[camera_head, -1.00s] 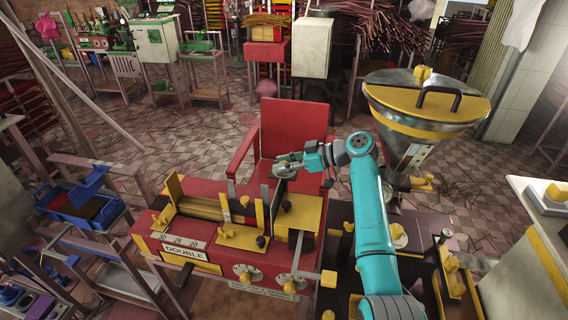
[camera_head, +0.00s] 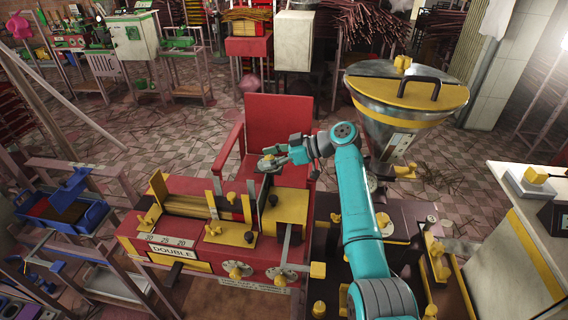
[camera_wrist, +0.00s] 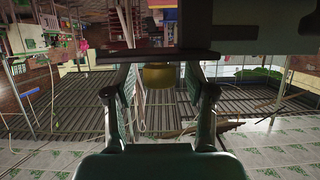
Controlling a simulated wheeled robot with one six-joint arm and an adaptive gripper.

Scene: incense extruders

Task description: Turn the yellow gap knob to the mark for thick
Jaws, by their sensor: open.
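The red machine (camera_head: 183,187) stands in the middle of the head view, with a "DOUBLE" label on its front. Two yellow knobs on round pale dials sit low on its front: a left knob (camera_head: 237,271) and a right knob (camera_head: 279,278). Their marks are too small to read, so I cannot tell which is the gap knob. My gripper (camera_head: 268,163) is above and behind the machine's right part, apart from both knobs. In the wrist view my gripper (camera_wrist: 160,85) is open. A yellow piece (camera_wrist: 160,77) shows between its fingers; I cannot tell what it is.
A red chair (camera_head: 280,120) stands behind the machine. A metal hopper with a yellow lid (camera_head: 405,88) is to the right of my arm. A white counter (camera_head: 515,225) is at the far right. A blue bin (camera_head: 62,215) is at the left. Yellow uprights (camera_head: 160,187) rise from the machine top.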

